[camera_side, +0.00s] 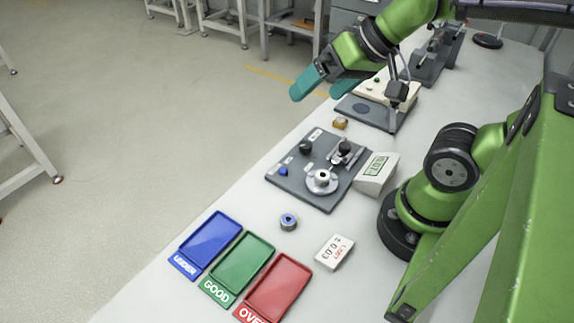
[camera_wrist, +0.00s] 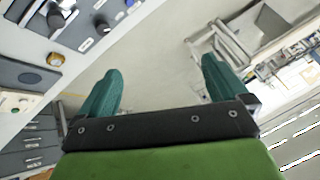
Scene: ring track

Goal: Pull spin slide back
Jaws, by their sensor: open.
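A dark grey fixture plate (camera_side: 283,183) lies on the bench. It carries a silver round hub (camera_side: 322,182), a metal slide piece with a black knob (camera_side: 345,147), another black knob (camera_side: 305,147) and a blue button (camera_side: 283,171). Which part is the spin slide is not clearly marked. My gripper (camera_side: 328,89) has teal fingers, open and empty, held above and beyond the plate near the bench's far-left edge. In the wrist view my open fingers (camera_wrist: 160,70) have only floor between them. Part of the plate with a black knob (camera_wrist: 102,26) shows at the upper left.
A readout box (camera_side: 376,172) stands beside the plate. A loose ring (camera_side: 288,221), a white display (camera_side: 334,252) and blue (camera_side: 210,238), green (camera_side: 243,261) and red (camera_side: 279,286) trays are nearer. A brass block (camera_side: 340,123) and another station (camera_side: 372,113) lie beyond.

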